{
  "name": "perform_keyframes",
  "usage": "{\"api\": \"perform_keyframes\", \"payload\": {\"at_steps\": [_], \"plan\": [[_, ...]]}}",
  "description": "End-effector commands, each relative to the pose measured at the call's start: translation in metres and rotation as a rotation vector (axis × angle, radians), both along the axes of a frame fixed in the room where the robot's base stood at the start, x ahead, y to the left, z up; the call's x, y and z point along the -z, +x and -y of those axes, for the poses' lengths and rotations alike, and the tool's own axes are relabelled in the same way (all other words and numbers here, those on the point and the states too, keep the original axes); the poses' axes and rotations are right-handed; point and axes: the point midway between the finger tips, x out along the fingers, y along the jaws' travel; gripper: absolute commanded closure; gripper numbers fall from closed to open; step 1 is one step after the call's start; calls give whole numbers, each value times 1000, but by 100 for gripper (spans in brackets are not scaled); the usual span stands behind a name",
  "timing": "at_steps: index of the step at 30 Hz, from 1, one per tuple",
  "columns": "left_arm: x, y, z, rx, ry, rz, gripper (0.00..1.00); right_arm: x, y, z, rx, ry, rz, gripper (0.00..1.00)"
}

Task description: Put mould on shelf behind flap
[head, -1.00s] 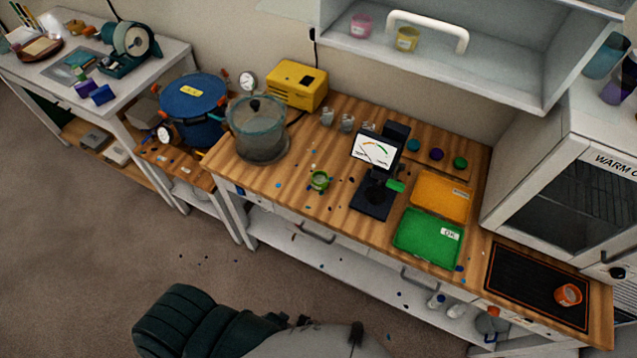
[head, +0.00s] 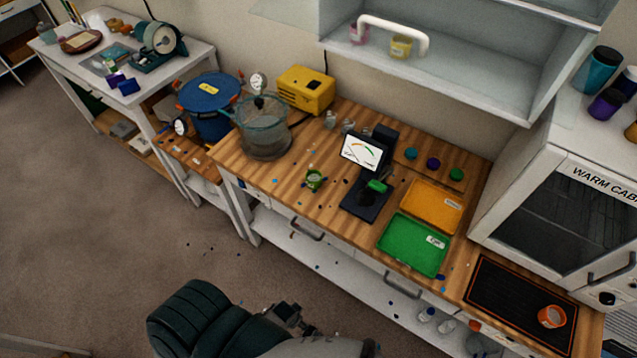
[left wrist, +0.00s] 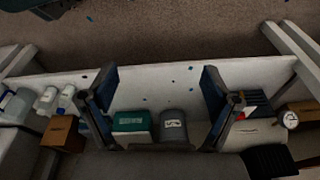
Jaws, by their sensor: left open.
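Two small cups, one pink (head: 359,34) and one yellow (head: 401,47), stand on the wall shelf (head: 465,80). A white handle (head: 393,22) crosses in front of them; the flap itself is hard to make out. A small green cup-like piece (head: 314,180) stands on the wooden bench, and an orange cup (head: 551,316) sits on the black mat (head: 500,292). I cannot tell which piece is the mould. My left gripper (left wrist: 159,78) is open and empty, its fingers spread above the lower-shelf area. In the head view it is low, in front of the bench. My right gripper is not seen.
The warm cabinet (head: 560,215) stands right. Bottles (left wrist: 66,97) and containers (left wrist: 173,126) fill the lower shelf.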

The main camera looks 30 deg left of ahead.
Motion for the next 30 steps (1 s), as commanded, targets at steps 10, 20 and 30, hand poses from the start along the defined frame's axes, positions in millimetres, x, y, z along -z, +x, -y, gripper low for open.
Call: {"api": "perform_keyframes", "payload": {"at_steps": [10, 20, 30], "plan": [[-185, 77, -18, 319, 185, 173, 12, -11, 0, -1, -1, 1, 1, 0], [-302, 163, -74, 1290, 918, 282, 12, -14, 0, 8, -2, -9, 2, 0], [-361, 231, -100, 2070, 1711, -28, 12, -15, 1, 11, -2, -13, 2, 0]]}}
